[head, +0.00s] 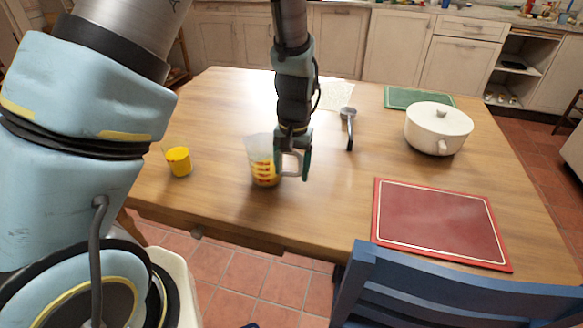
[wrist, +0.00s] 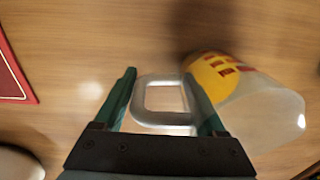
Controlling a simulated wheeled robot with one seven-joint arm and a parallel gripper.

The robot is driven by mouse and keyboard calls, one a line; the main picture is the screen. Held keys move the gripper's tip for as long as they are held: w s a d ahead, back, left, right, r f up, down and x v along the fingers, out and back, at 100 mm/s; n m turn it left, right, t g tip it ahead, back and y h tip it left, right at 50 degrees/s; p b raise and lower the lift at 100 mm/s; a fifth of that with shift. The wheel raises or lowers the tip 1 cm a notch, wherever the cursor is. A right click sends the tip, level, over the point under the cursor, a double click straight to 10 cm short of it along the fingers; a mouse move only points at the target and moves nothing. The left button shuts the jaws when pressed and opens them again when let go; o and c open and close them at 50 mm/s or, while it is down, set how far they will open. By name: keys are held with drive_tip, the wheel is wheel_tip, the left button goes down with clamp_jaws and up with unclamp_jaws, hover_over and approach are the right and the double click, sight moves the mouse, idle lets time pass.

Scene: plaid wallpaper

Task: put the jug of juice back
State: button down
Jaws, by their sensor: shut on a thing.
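The jug of juice (head: 262,160) is clear, with red markings and yellow juice in its lower part. It is near the table's front edge in the head view. In the wrist view the jug (wrist: 262,105) lies to the right, with its pale handle (wrist: 160,122) between the fingers. My gripper (head: 293,168) is shut on this handle, at the jug's right side in the head view. I cannot tell whether the jug's base touches the table. A glass with yellow juice (head: 179,162) stands on the table to the left of the jug.
The wooden table (head: 225,105) also holds a red-bordered mat (head: 440,222), a white lidded pot (head: 438,130), a green board (head: 400,97), a dark-handled utensil (head: 349,130) and a pale patterned sheet (head: 338,94). A blue chair (head: 440,290) stands at the front right.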

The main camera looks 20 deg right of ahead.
drive_tip(key=shift+f, duration=0.15)
unclamp_jaws()
drive_tip(key=r, duration=0.6)
drive_tip(key=r+b, duration=0.1)
drive_tip(key=r, duration=0.5)
drive_tip(key=shift+s+d+r, duration=0.1)
drive_tip(key=shift+s+r, duration=0.1)
drive_tip(key=w+a+n+t, duration=0.1)
drive_tip(key=a+n, duration=0.5)
drive_tip(key=a, duration=2.4)
drive_tip(key=shift+a+n, duration=0.4)
